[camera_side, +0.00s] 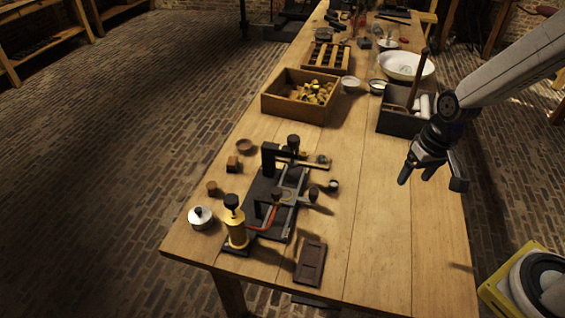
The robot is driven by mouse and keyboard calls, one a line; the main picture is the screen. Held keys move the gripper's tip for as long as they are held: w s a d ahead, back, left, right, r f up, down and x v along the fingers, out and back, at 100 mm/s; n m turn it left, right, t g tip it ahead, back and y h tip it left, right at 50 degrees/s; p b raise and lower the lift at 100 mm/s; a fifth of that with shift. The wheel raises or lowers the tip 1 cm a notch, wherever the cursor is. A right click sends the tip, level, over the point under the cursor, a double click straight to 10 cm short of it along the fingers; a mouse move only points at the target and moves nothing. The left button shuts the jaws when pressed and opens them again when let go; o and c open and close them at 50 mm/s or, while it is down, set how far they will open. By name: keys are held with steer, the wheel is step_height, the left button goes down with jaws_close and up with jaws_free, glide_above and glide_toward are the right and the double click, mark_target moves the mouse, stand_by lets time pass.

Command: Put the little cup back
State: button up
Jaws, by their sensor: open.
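My gripper (418,177) hangs open and empty above the right side of the table. It is to the right of the dark bench device (267,205) and apart from everything. A small dark cup with a pale inside (333,185) stands on the table just right of the device. A small round brown dish (244,146) sits to the device's upper left. I cannot tell for certain which one is the little cup. The device has a brass cylinder (237,229) with a black knob and a red tube at its front left.
A wooden box of brass pieces (268,104) and a dark box with tools (393,124) stand behind. A lidded metal pot (201,218), two small brown blocks and a dark brown tray (310,262) surround the device. The table's right front is clear.

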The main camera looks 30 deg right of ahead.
steer(key=s+r+n, duration=0.1)
steer(key=s+n+t, duration=0.1)
steer(key=n, duration=0.1)
steer(key=shift+s+a+r+h, duration=0.15)
steer(key=shift+a+r+h, duration=0.2)
steer(key=shift+a+h, duration=0.05)
stand_by(1.0)
